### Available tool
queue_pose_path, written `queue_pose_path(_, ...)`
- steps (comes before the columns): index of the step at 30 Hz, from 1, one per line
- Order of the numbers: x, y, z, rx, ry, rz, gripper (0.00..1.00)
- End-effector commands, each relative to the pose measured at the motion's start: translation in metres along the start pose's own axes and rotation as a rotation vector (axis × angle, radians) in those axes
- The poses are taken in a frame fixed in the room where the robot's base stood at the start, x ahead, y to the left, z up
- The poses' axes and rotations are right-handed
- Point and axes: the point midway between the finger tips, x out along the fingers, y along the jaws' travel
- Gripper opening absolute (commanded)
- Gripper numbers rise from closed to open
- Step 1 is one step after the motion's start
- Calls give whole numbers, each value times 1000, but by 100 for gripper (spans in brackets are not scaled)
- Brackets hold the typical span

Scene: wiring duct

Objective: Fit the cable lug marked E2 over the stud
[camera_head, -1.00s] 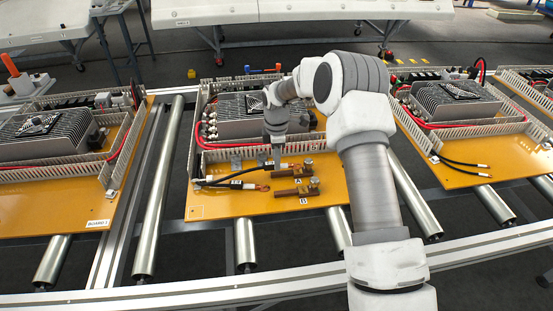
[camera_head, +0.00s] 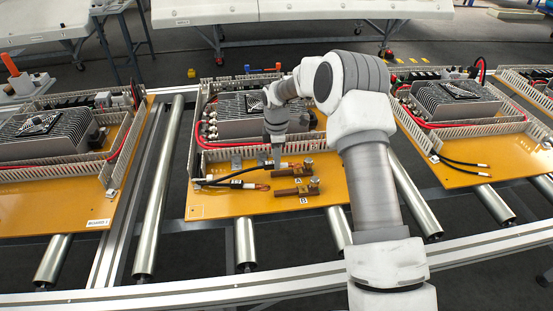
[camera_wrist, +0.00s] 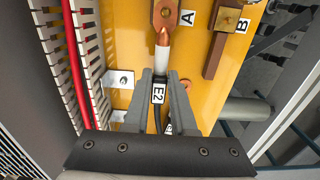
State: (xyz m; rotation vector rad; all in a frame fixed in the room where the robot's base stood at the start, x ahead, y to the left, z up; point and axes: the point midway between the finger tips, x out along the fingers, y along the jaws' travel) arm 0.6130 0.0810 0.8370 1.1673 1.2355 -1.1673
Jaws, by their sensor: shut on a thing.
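My gripper (camera_wrist: 161,78) is shut on the E2 cable (camera_wrist: 158,92), whose label shows between the fingers in the wrist view. The white sleeve (camera_wrist: 162,62) and copper lug (camera_wrist: 163,39) point away from the fingers, toward the copper piece by label A (camera_wrist: 187,18). A small round grey spot shows on that copper piece at the top edge. I cannot tell whether the lug is around a stud there or only above it. In the head view my gripper (camera_head: 276,164) is over the board, left of bar A (camera_head: 300,170).
Bar B (camera_head: 290,191) with its bolt lies nearer the front. A second black cable with a copper lug (camera_head: 262,187) lies on the board, its label partly hidden under my gripper in the wrist view. Slotted duct (camera_wrist: 84,50) with a red cable runs along the left. The board's front is clear.

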Motion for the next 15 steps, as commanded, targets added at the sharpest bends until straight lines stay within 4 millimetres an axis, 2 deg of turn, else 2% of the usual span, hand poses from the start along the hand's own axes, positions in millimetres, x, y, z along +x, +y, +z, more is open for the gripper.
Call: queue_pose_path(15, 10, 0, 0, 0, 0, 0, 0)
